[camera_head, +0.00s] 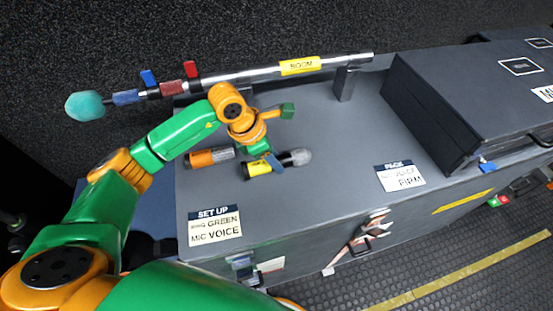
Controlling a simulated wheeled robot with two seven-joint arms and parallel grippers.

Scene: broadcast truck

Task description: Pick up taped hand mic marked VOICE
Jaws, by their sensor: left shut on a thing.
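A hand mic with yellow tape (257,169) and a grey mesh head lies low over the top of the dark grey case (330,150). Any word on its tape is too small to read. My left gripper (272,160) comes down from above and is shut on this mic, between the tape and the head. The gripper hides part of the mic's middle. I cannot tell whether the mic touches the case top. My right gripper is not in view.
A second mic with an orange band (207,157) lies close by on the left. A SET UP card (215,226) and a PACK card (399,178) are in front. A raised dark box (470,95) stands right.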

